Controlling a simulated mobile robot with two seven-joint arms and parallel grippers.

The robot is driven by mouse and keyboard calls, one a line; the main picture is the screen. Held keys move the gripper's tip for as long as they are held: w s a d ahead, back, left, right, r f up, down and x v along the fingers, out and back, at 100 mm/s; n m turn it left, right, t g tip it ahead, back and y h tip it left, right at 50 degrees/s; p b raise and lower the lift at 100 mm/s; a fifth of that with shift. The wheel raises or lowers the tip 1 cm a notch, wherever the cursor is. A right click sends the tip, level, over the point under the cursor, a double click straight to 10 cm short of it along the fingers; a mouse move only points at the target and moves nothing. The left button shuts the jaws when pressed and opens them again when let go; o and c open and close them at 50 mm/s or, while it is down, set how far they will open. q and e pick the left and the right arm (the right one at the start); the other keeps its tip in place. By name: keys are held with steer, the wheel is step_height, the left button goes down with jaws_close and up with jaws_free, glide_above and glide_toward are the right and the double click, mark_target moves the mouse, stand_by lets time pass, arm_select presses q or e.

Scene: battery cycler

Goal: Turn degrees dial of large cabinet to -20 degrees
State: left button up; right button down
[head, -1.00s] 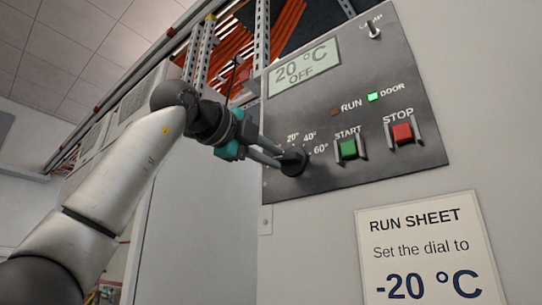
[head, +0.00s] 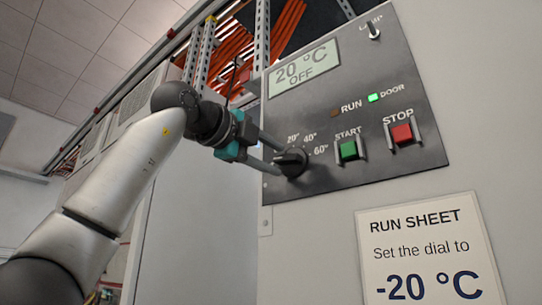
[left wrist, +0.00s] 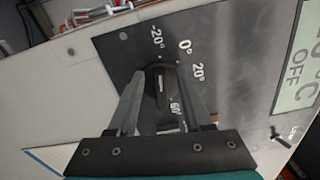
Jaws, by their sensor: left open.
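The black degrees dial (head: 291,162) is on the dark control panel (head: 330,180), at its lower left. In the left wrist view the dial (left wrist: 160,84) shows a short pale line running roughly up and down. The labels -20°, 0°, 20° and 60° stand around it; I cannot tell which one it points at. My left gripper (head: 277,157) is open, with one finger on each side of the dial; contact is unclear. The display (head: 304,69) reads 20 °C, OFF. My right gripper is not in view.
To the dial's right are the green START button (head: 348,149) and the red STOP button (head: 402,133). The DOOR light (head: 374,97) is lit green. The RUN light (head: 335,113) looks unlit. A run sheet (head: 430,250) below says to set the dial to -20 °C.

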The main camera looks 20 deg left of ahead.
arm_select(q)
steer(key=b+v, duration=0.3)
steer(key=v, duration=1.2)
